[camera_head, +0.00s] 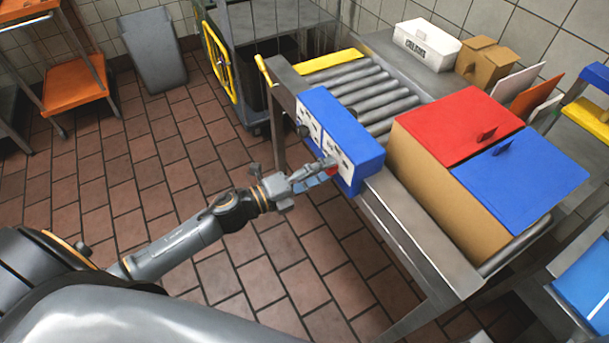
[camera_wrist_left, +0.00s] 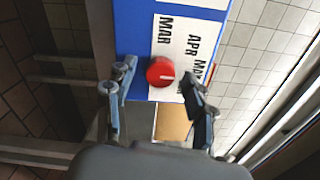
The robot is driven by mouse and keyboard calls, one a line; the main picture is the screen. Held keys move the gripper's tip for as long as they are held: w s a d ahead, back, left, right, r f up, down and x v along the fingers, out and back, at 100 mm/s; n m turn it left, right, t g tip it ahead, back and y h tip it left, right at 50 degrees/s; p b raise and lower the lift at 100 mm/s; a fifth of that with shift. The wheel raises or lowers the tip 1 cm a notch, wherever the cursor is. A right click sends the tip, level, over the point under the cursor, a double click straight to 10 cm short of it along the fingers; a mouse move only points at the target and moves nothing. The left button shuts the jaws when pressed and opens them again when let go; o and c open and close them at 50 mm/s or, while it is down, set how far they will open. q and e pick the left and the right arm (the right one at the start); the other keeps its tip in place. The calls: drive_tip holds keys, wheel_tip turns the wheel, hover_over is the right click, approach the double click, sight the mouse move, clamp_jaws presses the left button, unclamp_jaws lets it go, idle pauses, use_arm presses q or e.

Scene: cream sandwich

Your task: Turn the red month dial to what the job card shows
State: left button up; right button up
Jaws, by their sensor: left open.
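The red month dial (camera_wrist_left: 160,71) is a round knob with a white pointer line, on a white label panel (camera_wrist_left: 180,42) of the blue box. Its line points to the right of the left wrist picture. MAR, APR and part of MAY are readable around it. My left gripper (camera_wrist_left: 158,82) is open, with one finger on each side of the dial; contact cannot be told. In the head view the blue box (camera_head: 350,125) sits at the bench's near edge, and my left gripper (camera_head: 312,174) reaches its front, partly covering the dial. I cannot make out a job card. My right gripper is out of view.
A roller conveyor (camera_head: 375,98) lies behind the blue box. To its right stands a cardboard box with red (camera_head: 455,120) and blue (camera_head: 525,178) lids. A white box (camera_head: 427,44) and several upright cards (camera_head: 535,95) stand farther back. Tiled floor lies open at left.

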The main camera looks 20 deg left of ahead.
use_arm(q)
drive_tip(key=v, duration=1.1)
drive_tip(key=shift+s+a, duration=0.25)
drive_tip(key=a+f+n+y, duration=0.3)
drive_tip(key=f+n, duration=0.1)
drive_tip(key=f, duration=0.3)
drive_tip(key=s+a+f+n+g+y, duration=0.1)
drive_tip(key=a+f+n+y, duration=0.2)
drive_tip(key=f, duration=0.5)
drive_tip(key=a+f+n+y, duration=0.2)
drive_tip(key=a+f+n, duration=0.1)
drive_tip(key=f+n, duration=0.3)
drive_tip(key=s+f+n+g+y, duration=0.1)
drive_tip(key=s+f+n+g, duration=0.15)
drive_tip(key=s+f, duration=0.45)
drive_tip(key=s+f+n+g+y, duration=0.2)
drive_tip(key=s+f+n, duration=0.1)
drive_tip(key=f, duration=0.7)
drive_tip(key=s+d+f+n+g, duration=0.3)
drive_tip(key=s+f, duration=0.3)
drive_tip(key=s, duration=0.5)
drive_tip(key=s+d+f+n+g, duration=0.4)
drive_tip(key=s+f, duration=0.3)
drive_tip(key=s, duration=0.4)
drive_tip(key=shift+d+f+g, duration=0.15)
drive_tip(key=shift+d+g, duration=0.2)
drive_tip(key=shift+d, duration=0.3)
